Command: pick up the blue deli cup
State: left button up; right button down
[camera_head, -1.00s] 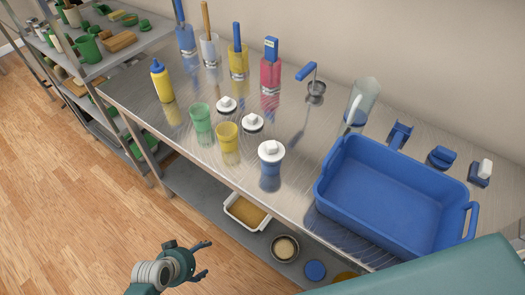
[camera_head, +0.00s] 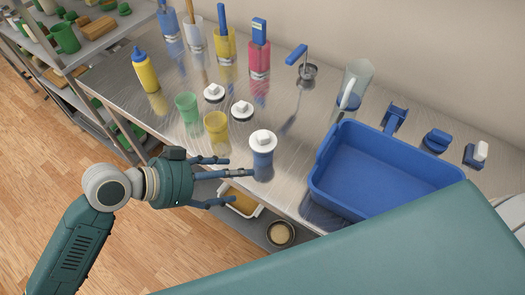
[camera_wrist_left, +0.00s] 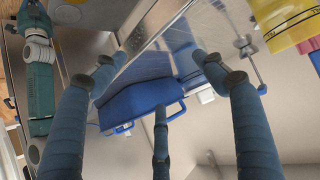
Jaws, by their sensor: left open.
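The blue deli cup (camera_head: 262,159) stands upright near the front edge of the steel table, with a white lid (camera_head: 263,138) on top. My left gripper (camera_head: 238,186) is open and empty in the head view. Its spread fingers point right, toward the cup, with the tips just left of and in front of it. I see no grip on the cup.
A yellow cup (camera_head: 216,125) and a green cup (camera_head: 187,107) stand left of the deli cup, with loose lids (camera_head: 241,110) behind. A blue basin (camera_head: 375,180) stands to the right.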

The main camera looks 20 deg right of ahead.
pick_arm(q)
jog(key=m+g+h, duration=0.1)
jog(key=m, duration=0.1)
send_near(255, 143)
jog(key=f, duration=0.1)
jog(key=shift+h, duration=0.3)
jog(key=p+x, duration=0.2)
jog(key=x, duration=0.2)
jog(key=shift+w+d, duration=0.15)
jog(key=shift+d, duration=0.15)
jog(key=p+x, duration=0.3)
jog(key=x, duration=0.2)
jog(key=shift+a+f, duration=0.1)
jog(key=shift+f, duration=0.25)
jog(key=c, duration=1.5)
